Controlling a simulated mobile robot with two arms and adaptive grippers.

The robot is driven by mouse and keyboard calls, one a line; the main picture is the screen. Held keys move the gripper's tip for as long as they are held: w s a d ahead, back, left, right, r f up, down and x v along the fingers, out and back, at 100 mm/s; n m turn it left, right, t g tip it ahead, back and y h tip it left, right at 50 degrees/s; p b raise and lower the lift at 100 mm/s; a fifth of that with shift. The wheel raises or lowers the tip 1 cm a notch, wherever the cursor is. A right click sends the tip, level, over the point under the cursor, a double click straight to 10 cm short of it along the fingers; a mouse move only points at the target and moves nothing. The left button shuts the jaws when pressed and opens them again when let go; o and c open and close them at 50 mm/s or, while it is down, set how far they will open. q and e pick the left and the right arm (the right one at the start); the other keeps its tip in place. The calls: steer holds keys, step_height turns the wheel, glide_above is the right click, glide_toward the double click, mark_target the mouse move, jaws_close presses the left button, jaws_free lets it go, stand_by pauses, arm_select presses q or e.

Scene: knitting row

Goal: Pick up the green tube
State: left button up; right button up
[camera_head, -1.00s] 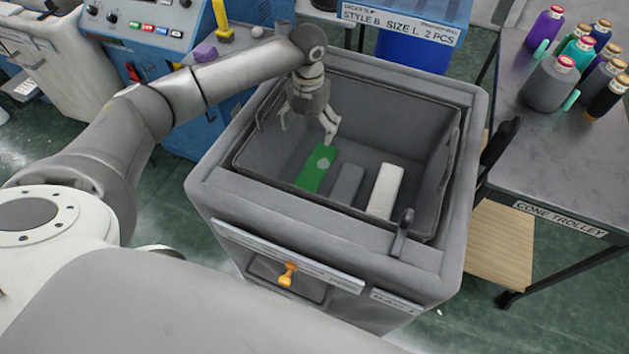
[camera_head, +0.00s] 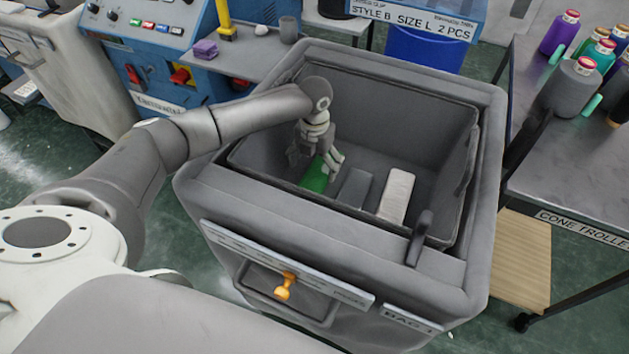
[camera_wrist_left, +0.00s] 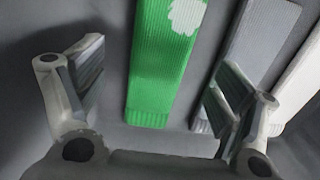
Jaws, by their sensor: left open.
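The green tube (camera_head: 315,176) lies flat on the floor of a deep grey bin (camera_head: 375,109). It looks like a ribbed knitted piece with a pale patch, and it is clear in the left wrist view (camera_wrist_left: 163,65). My left gripper (camera_head: 323,164) is down inside the bin over the tube and hides part of it in the head view. In the left wrist view the left gripper (camera_wrist_left: 153,95) is open. Its fingers stand apart on either side of the tube, with the right finger over the grey piece. Whether they touch anything is unclear. My right gripper is not in view.
A grey piece (camera_head: 354,187) and a white piece (camera_head: 396,195) lie right of the green tube in the bin. The bin's walls surround the gripper. A cone trolley (camera_head: 556,178) with several yarn cones stands at the right. A blue machine (camera_head: 160,45) stands behind left.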

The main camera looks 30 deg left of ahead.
mark_target(314, 179)
arm_select(q)
steer(key=f, duration=0.5)
steer(key=shift+s+p, duration=0.2)
steer(key=shift+p, duration=0.1)
steer(key=shift+r, duration=0.1)
steer(key=c, duration=0.9)
